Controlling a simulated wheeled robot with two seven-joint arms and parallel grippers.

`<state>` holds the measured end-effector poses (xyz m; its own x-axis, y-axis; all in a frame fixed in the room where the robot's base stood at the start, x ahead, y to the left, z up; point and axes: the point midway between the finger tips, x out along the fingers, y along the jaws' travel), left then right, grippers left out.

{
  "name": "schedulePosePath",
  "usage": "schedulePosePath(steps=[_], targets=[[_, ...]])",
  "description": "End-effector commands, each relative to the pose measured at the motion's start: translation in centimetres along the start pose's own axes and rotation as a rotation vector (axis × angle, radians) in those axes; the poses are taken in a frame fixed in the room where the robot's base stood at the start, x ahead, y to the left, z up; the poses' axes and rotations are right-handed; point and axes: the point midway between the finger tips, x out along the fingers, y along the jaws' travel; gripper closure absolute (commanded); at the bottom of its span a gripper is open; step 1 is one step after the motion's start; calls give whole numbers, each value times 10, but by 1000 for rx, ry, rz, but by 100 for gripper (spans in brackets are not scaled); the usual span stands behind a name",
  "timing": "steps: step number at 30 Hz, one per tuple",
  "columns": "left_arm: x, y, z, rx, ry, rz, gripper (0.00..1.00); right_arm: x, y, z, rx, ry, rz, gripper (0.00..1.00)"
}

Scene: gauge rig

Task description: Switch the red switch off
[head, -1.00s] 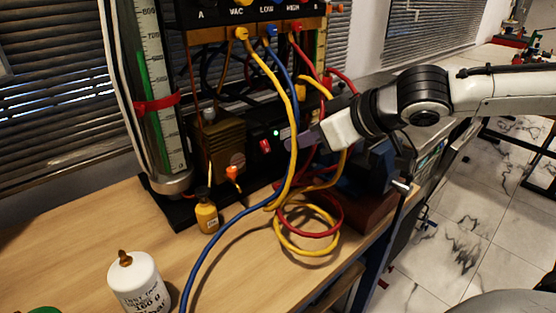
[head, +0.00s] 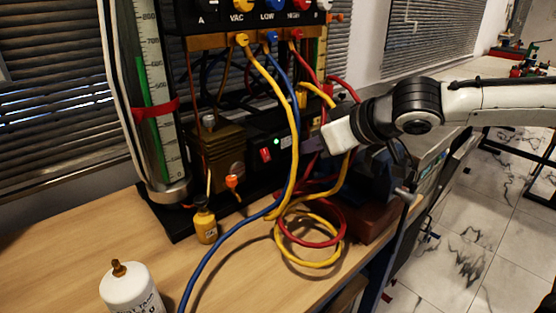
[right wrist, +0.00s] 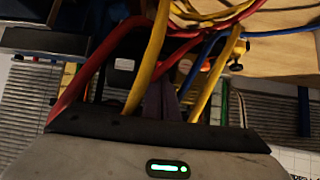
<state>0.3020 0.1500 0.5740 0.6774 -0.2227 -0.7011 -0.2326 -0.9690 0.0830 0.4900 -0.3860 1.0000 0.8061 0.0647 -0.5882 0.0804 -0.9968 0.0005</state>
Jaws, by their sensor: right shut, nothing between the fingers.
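The red switch (head: 266,154) is a small red rocker on the front of a black box, low in the rig. A green lamp (head: 277,141) glows just above and to its right. I cannot tell the rocker's position surely. My right gripper (head: 306,146) is shut and empty, to the right of the switch and apart from it, beyond the yellow and blue hoses. In the right wrist view its dark fingers (right wrist: 160,103) show between yellow hoses; I cannot make out the switch there. My left gripper is not in view.
A yellow hose (head: 288,95) and a blue hose (head: 283,90) hang between the gripper and the switch. Coiled hoses (head: 310,262) lie on the wooden bench (head: 75,250). A small yellow bottle (head: 205,226) and a white canister (head: 130,290) stand on the left.

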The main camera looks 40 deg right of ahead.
Motion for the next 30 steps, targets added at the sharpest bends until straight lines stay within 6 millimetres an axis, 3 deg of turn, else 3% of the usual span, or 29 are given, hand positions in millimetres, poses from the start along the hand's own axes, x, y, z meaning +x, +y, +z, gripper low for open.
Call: schedulePosePath(steps=[30], targets=[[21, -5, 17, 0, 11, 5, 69, 98, 1, 2, 0, -1, 3, 100]])
